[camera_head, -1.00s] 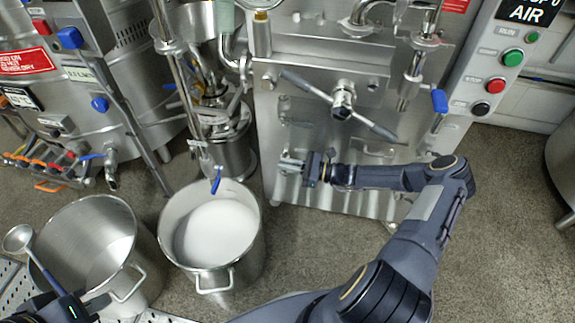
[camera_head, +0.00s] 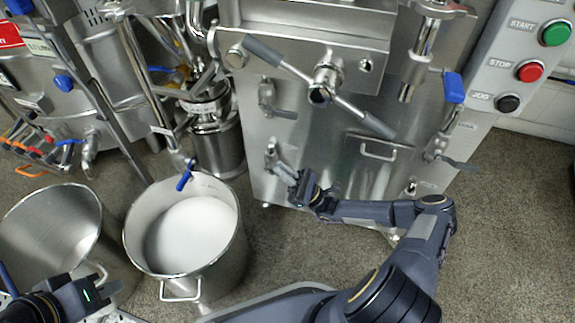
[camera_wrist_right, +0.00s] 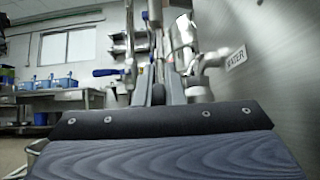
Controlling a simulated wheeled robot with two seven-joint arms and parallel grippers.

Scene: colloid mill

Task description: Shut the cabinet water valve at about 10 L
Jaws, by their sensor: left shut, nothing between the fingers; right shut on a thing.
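The cabinet water valve (camera_head: 272,155) is a small metal valve low on the left of the steel cabinet front. My left gripper (camera_head: 108,298) is shut and empty at the bottom left. A steel pot (camera_head: 240,245) left of the cabinet holds white contents (camera_head: 190,235). No litre reading is legible.
An empty-looking steel pot (camera_head: 20,235) stands at the far left. A blue-handled outlet (camera_head: 185,177) hangs over the white-filled pot. A large crossbar handle (camera_head: 320,90) and another small valve (camera_head: 268,100) are on the cabinet above. Red, green and black buttons are at right.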

